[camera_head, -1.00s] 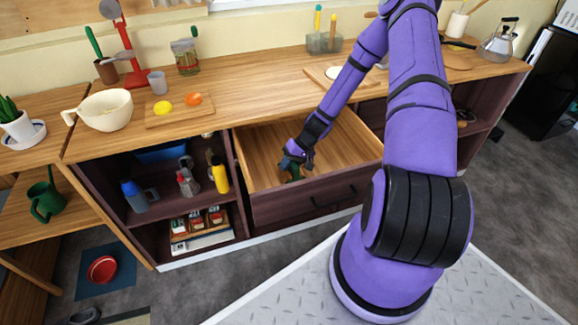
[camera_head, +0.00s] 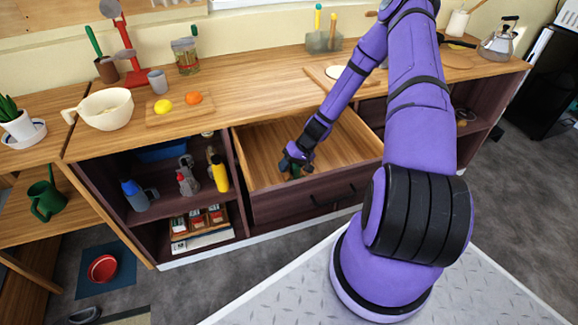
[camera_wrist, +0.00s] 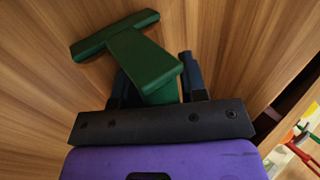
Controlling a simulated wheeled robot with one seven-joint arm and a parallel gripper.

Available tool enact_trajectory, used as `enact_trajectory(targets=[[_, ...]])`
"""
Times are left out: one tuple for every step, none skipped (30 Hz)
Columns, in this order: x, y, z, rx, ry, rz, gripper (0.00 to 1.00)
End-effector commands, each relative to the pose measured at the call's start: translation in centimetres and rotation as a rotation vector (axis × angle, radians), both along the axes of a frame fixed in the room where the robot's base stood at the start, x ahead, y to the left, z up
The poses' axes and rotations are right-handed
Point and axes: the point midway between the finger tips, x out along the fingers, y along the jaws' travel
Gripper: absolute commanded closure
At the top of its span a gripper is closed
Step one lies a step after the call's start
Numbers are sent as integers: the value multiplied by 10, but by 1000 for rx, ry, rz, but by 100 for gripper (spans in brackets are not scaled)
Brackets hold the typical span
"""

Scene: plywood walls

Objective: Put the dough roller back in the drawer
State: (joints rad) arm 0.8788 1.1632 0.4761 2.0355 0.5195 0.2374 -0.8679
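The dough roller (camera_wrist: 115,35) is green and T-shaped, with a short crossbar and a thick handle. In the wrist view its handle end comes up between the two dark fingers of my gripper (camera_wrist: 158,75), with its crossbar beyond them. Both fingers look close against the handle, but whether they grip it is unclear. In the head view my gripper (camera_head: 295,165) is low inside the open drawer (camera_head: 345,145), near its front left. Only a little dark green of the roller shows there under the gripper. Whether the roller touches the drawer floor cannot be seen.
The drawer is pulled out and otherwise looks empty. The counter (camera_head: 245,75) is above and behind it, with a cutting board (camera_head: 180,109) holding fruit at left. Left of the drawer is an open shelf with a yellow bottle (camera_head: 220,174) and several other items.

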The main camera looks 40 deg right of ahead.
Motion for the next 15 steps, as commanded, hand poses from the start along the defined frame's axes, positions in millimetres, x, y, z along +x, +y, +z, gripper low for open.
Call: enact_trajectory(targets=[[-2, -1, -2, -1, 4, -1, 50], [-2, -1, -2, -1, 3, -1, 50], [-2, -1, -1, -1, 3, -1, 50], [-1, -1, -1, -1, 2, -1, 50], [-1, -1, -1, -1, 2, -1, 50], [-1, -1, -1, -1, 2, -1, 50], [-1, -1, -1, -1, 2, -1, 50], [-1, -1, 0, -2, 2, -2, 50], [-1, -1, 1, -3, 2, -2, 50], [-1, -1, 3, -3, 1, -1, 50], [0, -2, 4, -3, 1, -1, 50], [0, -2, 8, -4, 0, -1, 50], [0, -2, 11, -4, -1, 0, 50], [0, -2, 15, -3, -1, 0, 50], [-1, -7, 20, -4, -2, -2, 50]])
